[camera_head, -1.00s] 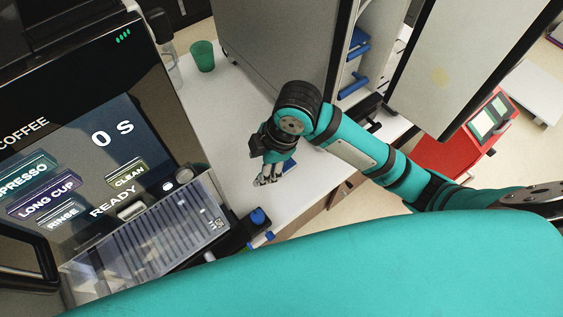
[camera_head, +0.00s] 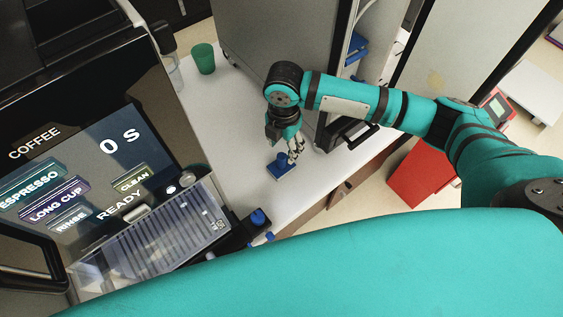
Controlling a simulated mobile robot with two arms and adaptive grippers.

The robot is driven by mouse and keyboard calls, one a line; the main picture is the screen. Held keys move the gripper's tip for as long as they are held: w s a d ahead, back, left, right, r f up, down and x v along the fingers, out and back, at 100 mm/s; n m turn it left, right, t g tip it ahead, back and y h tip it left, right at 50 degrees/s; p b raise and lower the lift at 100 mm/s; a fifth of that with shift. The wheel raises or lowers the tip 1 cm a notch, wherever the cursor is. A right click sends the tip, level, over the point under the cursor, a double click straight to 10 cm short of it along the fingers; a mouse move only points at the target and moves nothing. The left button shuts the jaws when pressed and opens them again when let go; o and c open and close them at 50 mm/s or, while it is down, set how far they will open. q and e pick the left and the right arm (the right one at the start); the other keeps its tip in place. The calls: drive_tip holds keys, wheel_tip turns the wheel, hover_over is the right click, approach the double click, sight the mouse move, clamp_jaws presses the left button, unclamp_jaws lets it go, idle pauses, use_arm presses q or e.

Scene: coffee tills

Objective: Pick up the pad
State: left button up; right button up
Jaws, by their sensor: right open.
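A small blue pad (camera_head: 281,173) with an upright blue knob on top lies on the white counter in the middle of the head view. My right gripper (camera_head: 297,150) is open and empty, just beyond the pad and a little to its right in the picture, with its fingers pointing down toward the counter. The fingers are small here, so I cannot tell whether any touches the pad. My left gripper is not in view.
A coffee machine (camera_head: 110,160) with a lit screen fills the left. A green cup (camera_head: 204,58) stands at the back of the white counter (camera_head: 235,125). A dark holder with a blue-topped item (camera_head: 258,217) is near the front. A grey cabinet (camera_head: 275,45) stands behind.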

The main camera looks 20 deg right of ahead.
sight(282, 156)
wheel_tip(282, 156, down, 3)
drive_tip(key=shift+a+r, duration=0.1)
drive_tip(key=shift+r, duration=0.1)
drive_tip(key=f, duration=0.1)
drive_tip(key=f+p, duration=0.2)
drive_tip(key=f, duration=0.1)
drive_tip(key=shift+w, duration=0.35)
drive_tip(key=shift+a+f, duration=0.1)
drive_tip(key=shift+f, duration=0.55)
clamp_jaws()
